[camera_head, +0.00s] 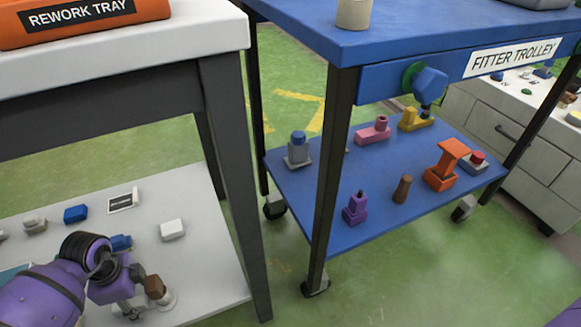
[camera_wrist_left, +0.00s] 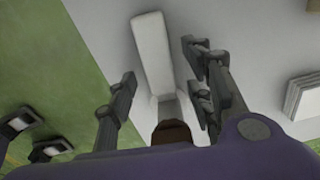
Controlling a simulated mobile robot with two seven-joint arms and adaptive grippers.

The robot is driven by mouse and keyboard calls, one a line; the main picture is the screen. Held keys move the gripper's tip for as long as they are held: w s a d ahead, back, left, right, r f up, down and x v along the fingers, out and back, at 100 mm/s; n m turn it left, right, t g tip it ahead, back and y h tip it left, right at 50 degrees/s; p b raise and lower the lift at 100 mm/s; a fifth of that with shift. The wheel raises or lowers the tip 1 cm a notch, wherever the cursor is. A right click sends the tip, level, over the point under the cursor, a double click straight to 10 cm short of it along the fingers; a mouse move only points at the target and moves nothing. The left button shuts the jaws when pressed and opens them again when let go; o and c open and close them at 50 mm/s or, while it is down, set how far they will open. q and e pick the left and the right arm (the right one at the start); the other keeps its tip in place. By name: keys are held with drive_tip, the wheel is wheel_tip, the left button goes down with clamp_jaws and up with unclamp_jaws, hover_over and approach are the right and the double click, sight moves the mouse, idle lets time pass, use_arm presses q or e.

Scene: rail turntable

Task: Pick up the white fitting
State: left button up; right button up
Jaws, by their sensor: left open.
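A white fitting with a long pale body (camera_wrist_left: 152,50) and a brown knob (camera_wrist_left: 172,132) lies on the light shelf in the left wrist view. In the head view its brown knob (camera_head: 155,287) and pale base (camera_head: 167,299) show beside my left gripper (camera_head: 135,303). My left gripper, also in the wrist view (camera_wrist_left: 160,66), is open. Its fingers stand on either side of the fitting, with visible gaps. The gripper body hides part of the fitting's near end. My right gripper is not in view.
The light lower shelf (camera_head: 205,270) also holds a white block (camera_head: 172,229), a blue block (camera_head: 75,213) and a card (camera_head: 122,200). The upper table (camera_head: 200,35) and its dark leg (camera_head: 232,170) stand close. A blue trolley (camera_head: 300,190) with several fittings stands right.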

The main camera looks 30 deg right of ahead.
use_arm(q)
drive_tip(key=shift+f, duration=0.65)
drive_tip(key=shift+r, duration=0.1)
drive_tip(key=shift+c, duration=0.5)
clamp_jaws()
